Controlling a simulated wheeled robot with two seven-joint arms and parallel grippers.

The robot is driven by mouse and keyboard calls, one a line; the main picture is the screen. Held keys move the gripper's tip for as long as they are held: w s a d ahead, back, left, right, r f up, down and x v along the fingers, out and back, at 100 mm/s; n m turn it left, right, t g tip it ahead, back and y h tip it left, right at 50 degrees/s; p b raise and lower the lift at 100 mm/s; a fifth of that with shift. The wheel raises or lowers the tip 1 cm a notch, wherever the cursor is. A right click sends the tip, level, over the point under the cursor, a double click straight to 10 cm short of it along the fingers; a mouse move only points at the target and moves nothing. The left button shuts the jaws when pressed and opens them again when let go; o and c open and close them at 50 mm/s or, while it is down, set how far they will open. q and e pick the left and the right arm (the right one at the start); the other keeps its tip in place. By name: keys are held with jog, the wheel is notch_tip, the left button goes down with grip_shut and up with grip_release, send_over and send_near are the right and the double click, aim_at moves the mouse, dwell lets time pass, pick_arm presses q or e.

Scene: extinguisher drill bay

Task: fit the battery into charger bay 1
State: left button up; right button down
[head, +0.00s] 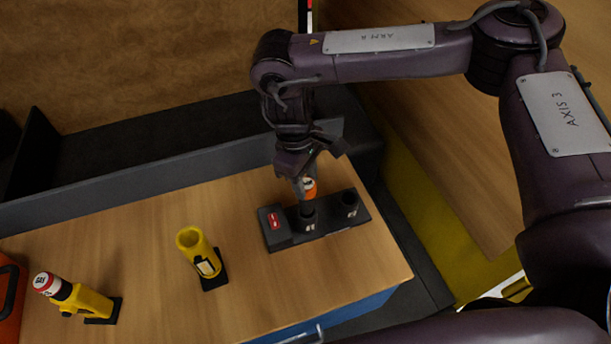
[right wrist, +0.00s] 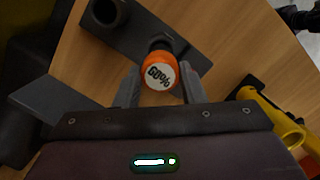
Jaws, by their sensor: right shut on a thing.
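The battery (right wrist: 158,77) is orange with a white end marked "60%". In the head view it shows as an orange patch (head: 310,187). My right gripper (head: 304,186) is shut on it; in the right wrist view a grey finger stands on each side of it. The dark charger (head: 285,238) lies on the table with two round bays. The battery is over the left bay (head: 308,218) in the head view; I cannot tell whether its lower end is inside. The right bay (head: 349,202) is empty. Bay markings are too small to read. My left gripper is not in view.
A red label or light (head: 273,219) is on the charger's left end. A yellow tube on a black base (head: 206,262) stands left of it. A yellow tool with a red-and-white end (head: 88,302) and an orange object (head: 12,300) are farther left. A grey ledge (head: 140,183) runs behind.

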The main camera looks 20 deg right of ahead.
aim_at(306, 200)
pick_arm(q)
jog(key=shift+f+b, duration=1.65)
jog(key=shift+b, duration=0.05)
pick_arm(e)
jog(key=shift+f, duration=3.85)
jog(key=c, duration=0.8)
grip_release()
jog(key=shift+c, duration=0.2)
jog(key=shift+r, duration=0.1)
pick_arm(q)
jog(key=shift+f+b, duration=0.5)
pick_arm(e)
jog(key=shift+w+a+r, duration=0.15)
jog(key=shift+r, duration=1.1)
jog(key=shift+w+a+r, duration=0.1)
jog(key=shift+w+r, duration=0.05)
jog(key=shift+r, duration=1.15)
jog(key=shift+w+a+r, duration=0.15)
jog(key=shift+r, duration=1.1)
